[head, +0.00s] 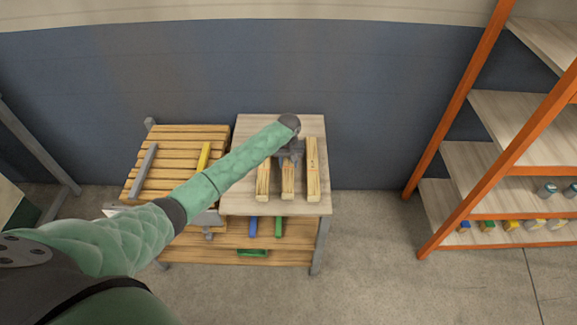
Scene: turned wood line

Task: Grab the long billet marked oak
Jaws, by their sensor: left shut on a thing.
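My right gripper is out of view.
A slatted wooden bench (178,160) at left bears a yellow bar (203,157) and a grey bar (143,171). Blue (253,227) and green (278,226) pieces lie on the shelf below. An orange-framed rack (455,120) stands at right; open floor lies between.

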